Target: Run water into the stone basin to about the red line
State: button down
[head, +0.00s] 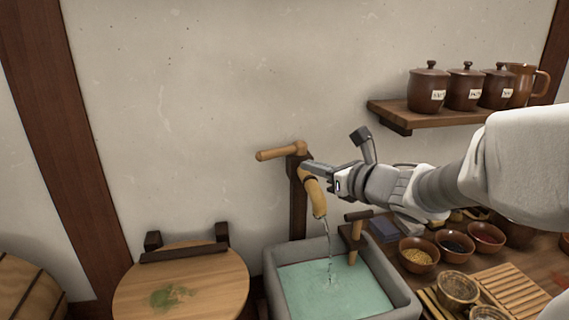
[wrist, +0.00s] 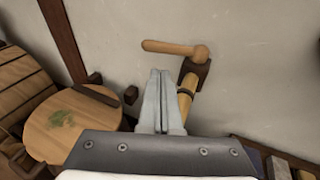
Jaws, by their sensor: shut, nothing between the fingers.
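The grey stone basin (head: 272,291) stands against the wall at the lower middle of the head view. Pale green water (head: 335,290) covers its bottom; I cannot make out the red line. A thin stream falls into it from the bamboo-like spout (head: 317,198), which also shows in the wrist view (wrist: 185,100). The wooden tap handle (head: 280,152) points left from the top of the dark post; it also shows in the wrist view (wrist: 172,47). My gripper (head: 306,166) is shut and empty beside the spout, below the handle. Its fingers (wrist: 160,74) are together in the wrist view.
A round wooden lid or stool top (head: 205,283) with a green stain is left of the basin. Bowls (head: 419,252) crowd the right-hand table. A shelf (head: 425,115) holds brown jars (head: 428,88). The wall above the handle is clear.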

aim_at(273, 156)
jog(key=x, duration=1.2)
jog(key=shift+f+b, duration=0.1)
jog(key=shift+b, duration=0.2)
